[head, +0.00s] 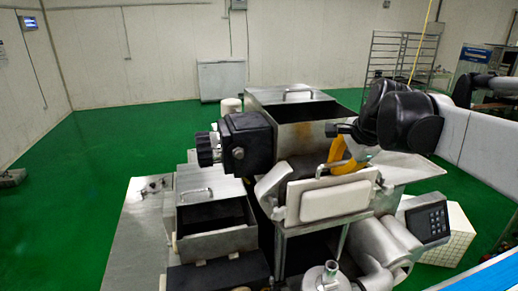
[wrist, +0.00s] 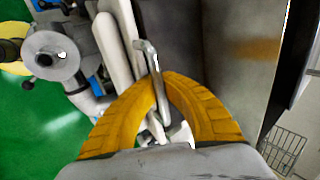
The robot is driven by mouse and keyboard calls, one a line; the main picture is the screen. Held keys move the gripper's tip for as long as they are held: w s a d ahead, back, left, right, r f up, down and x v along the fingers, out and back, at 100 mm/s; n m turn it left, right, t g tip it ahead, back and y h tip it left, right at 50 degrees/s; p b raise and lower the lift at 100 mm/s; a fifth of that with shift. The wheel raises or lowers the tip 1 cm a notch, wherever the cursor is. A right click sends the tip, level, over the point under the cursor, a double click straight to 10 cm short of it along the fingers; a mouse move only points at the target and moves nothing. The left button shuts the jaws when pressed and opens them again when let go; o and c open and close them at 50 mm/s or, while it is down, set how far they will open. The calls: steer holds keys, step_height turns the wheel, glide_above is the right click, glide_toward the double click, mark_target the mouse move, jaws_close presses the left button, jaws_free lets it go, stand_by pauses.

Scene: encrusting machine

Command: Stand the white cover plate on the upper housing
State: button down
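The white cover plate (head: 335,201) stands roughly upright at the front of the machine's upper part, its broad face toward the head camera. A bent metal handle (wrist: 150,62) rises at its top edge. My gripper (wrist: 160,80) has its yellow fingers closed around this handle, from above and behind in the head view (head: 340,156). In the wrist view the plate (wrist: 113,50) shows edge-on, left of the handle. The grey metal upper housing (wrist: 235,60) lies to the right of it. Whether the plate's lower edge rests on the housing cannot be told.
A metal hopper with a handled lid (head: 295,97) stands behind, and a lower open metal box (head: 215,243) stands left. A control panel (head: 428,222) sits at right. Green floor is free at left.

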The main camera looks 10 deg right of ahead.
steer(key=c, duration=1.3)
jaws_free()
steer(key=shift+r, duration=0.1)
steer(key=shift+p+v, duration=2.55)
steer(key=shift+v, duration=1.2)
